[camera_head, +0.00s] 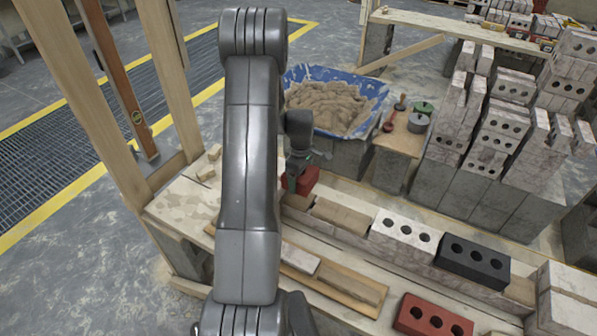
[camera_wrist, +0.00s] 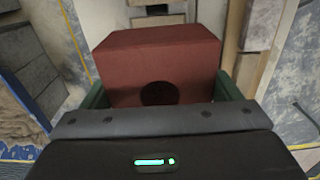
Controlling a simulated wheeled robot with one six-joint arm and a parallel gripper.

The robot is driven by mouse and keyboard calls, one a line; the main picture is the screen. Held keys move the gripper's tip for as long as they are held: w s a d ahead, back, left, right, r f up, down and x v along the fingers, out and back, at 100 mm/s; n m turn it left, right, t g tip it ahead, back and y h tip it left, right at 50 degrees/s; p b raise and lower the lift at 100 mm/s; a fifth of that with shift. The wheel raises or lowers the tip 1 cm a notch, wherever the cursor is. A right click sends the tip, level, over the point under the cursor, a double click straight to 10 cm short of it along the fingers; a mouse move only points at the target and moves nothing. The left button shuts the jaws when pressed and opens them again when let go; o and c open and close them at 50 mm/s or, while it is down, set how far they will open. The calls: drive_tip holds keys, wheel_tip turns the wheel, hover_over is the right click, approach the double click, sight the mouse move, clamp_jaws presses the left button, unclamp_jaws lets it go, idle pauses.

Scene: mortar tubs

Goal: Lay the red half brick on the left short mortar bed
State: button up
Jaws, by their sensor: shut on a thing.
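The red half brick (camera_head: 304,178) is in my gripper (camera_head: 297,172), above the left end of the low brick course. In the wrist view the red half brick (camera_wrist: 150,55) fills the space between the green fingers of my gripper (camera_wrist: 158,88), with one dark hole facing the camera. A tan mortar bed (camera_head: 342,215) lies on the course just right of the held brick, left of a white brick. My arm and the brick hide part of the course's left end, so I cannot tell whether the brick touches anything below.
A white brick (camera_head: 405,237) and a black brick (camera_head: 472,262) stand along the course. Another red brick (camera_head: 432,316) lies in front. A blue mortar tub (camera_head: 372,84) stands behind. A wooden post (camera_head: 108,95) rises at left, and brick stacks (camera_head: 502,128) stand at right.

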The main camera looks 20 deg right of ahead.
sight(300, 197)
drive_tip(key=shift+f+b, duration=1.1)
drive_tip(key=shift+f, duration=1.7)
drive_tip(key=shift+f+b, duration=0.35)
drive_tip(key=o, duration=1.5)
wheel_tip(300, 197, up, 14)
drive_tip(key=shift+f+b, duration=0.1)
drive_tip(key=shift+b, duration=0.55)
wheel_tip(300, 197, down, 14)
drive_tip(key=shift+r+p, duration=0.1)
drive_tip(key=shift+p, duration=0.55)
drive_tip(key=shift+r, duration=0.1)
